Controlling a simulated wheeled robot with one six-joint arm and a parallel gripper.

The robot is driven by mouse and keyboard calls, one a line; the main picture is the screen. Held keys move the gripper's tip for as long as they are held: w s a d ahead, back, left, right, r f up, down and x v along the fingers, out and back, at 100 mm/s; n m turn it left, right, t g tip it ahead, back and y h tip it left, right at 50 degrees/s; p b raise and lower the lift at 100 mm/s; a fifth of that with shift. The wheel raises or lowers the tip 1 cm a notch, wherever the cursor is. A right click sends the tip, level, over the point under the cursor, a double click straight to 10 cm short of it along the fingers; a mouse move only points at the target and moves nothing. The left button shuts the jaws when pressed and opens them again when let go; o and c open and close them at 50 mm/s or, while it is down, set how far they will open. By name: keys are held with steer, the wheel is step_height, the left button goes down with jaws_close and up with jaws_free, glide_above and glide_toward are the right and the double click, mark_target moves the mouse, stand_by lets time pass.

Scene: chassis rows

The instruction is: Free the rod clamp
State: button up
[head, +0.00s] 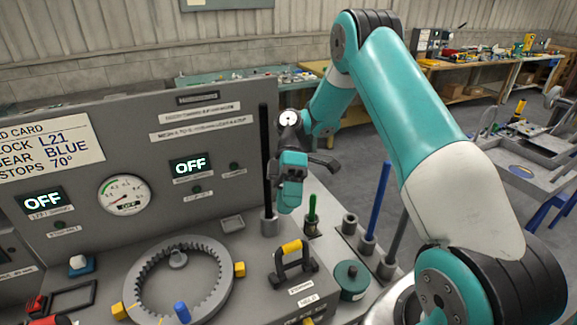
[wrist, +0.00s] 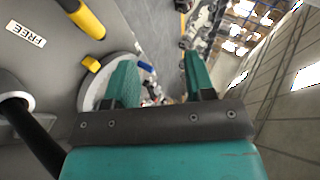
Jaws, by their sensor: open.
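A black lever with a yellow grip (head: 291,247) stands on the grey bench, with small labels in front of it; I cannot read them surely in the head view. In the wrist view the yellow grip (wrist: 84,17) is at the top left, near a label reading FREE (wrist: 25,33). A tall black rod (head: 266,150) stands upright in a grey collar (head: 269,222). My gripper (head: 289,196) hangs just right of the rod, above and behind the lever, apart from it. In the wrist view my gripper (wrist: 162,80) has its teal fingers apart with nothing between them.
A toothed ring (head: 142,295) with yellow blocks lies left of the lever. A green-handled tool (head: 312,213), a blue rod (head: 377,195) and a dark green round knob (head: 351,278) stand to the right. The panel with OFF displays (head: 190,167) rises behind.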

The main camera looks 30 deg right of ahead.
step_height(320, 180, up, 8)
steer(key=p, duration=0.5)
steer(key=shift+r, duration=0.25)
